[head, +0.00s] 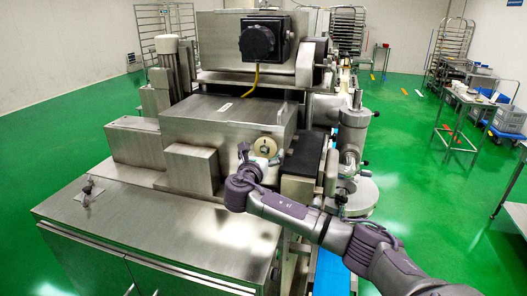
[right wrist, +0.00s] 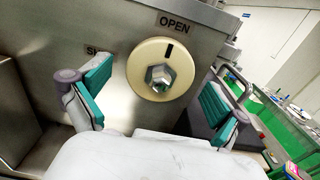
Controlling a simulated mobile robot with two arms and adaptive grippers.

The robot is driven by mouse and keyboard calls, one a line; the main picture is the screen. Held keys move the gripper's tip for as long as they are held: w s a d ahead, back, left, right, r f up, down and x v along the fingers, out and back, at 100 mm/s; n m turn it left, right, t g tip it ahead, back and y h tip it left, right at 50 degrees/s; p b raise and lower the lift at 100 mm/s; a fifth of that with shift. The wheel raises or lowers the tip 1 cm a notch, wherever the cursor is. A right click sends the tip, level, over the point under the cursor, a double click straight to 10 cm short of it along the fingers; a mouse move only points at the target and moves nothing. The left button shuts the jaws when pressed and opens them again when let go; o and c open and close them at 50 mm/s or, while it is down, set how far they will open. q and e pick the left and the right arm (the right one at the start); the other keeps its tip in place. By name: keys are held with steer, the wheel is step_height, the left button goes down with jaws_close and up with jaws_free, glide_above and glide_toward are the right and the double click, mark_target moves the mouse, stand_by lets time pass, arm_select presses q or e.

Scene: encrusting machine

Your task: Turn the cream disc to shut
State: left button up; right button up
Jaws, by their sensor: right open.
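The cream disc (head: 264,147) is on the front face of the steel machine block. In the right wrist view the disc (right wrist: 144,60) has a steel hex nut at its centre. A black mark on its upper part points up toward the word OPEN (right wrist: 174,24). A label starting "SH" (right wrist: 92,50) is at the disc's left, partly hidden by a finger. My right gripper (head: 261,157) is in front of the disc. Its teal-padded fingers are open, one on each side of the disc, with visible gaps. My left gripper is not in view.
A steel cabinet top (head: 160,235) lies at the front left, with a small fitting (head: 88,193) on it. A blue conveyor belt (head: 333,270) runs along the right of the machine. Green floor is open on both sides.

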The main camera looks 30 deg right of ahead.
steer(key=c, duration=1.2)
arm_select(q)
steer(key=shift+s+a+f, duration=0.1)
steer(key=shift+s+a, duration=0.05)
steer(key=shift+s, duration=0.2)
